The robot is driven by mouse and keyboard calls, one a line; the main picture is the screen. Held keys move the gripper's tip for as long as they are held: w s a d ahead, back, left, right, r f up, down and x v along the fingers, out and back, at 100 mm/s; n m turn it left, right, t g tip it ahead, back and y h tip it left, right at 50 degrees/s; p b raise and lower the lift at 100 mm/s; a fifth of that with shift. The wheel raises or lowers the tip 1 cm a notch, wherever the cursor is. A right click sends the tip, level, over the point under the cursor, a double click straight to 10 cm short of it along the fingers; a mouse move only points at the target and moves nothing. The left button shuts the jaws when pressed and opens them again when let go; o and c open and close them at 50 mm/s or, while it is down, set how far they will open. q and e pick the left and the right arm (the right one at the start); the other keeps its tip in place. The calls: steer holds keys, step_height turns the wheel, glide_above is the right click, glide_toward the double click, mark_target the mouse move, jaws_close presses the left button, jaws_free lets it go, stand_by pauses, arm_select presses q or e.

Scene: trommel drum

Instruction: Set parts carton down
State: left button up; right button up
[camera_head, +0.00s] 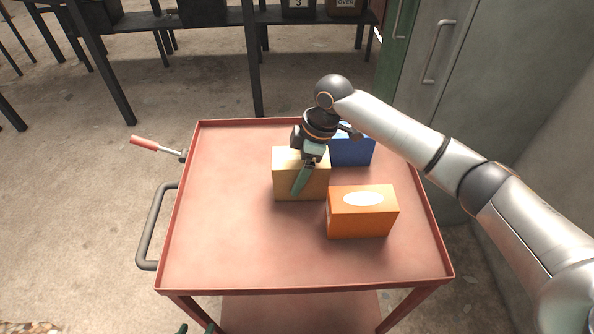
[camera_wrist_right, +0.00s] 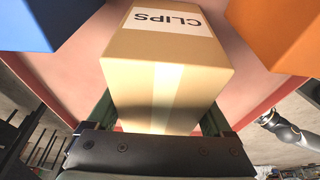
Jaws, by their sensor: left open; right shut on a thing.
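The parts carton is a tan box (camera_head: 287,182) on the red cart tray, left of the middle boxes; in the right wrist view it shows a white label reading CLIPS (camera_wrist_right: 165,20). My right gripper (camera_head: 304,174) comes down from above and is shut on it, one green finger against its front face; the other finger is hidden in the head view. The carton is upright. I cannot tell whether its base touches the tray or hangs just above. My left gripper (camera_head: 196,329) is open and empty at the bottom edge, in front of the cart, mostly cut off.
A blue box (camera_head: 353,151) stands close behind and right of the carton. An orange box (camera_head: 361,212) with a white oval stands at front right. The tray (camera_head: 225,220) has a raised rim and is clear on its left and front. A red-handled tool (camera_head: 146,143) sticks out at left.

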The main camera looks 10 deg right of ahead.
stand_by(0.3)
steer(key=o, duration=1.6)
steer(key=shift+f, duration=0.15)
steer(key=shift+c, duration=0.2)
steer(key=v, duration=1.2)
steer(key=shift+r, duration=0.25)
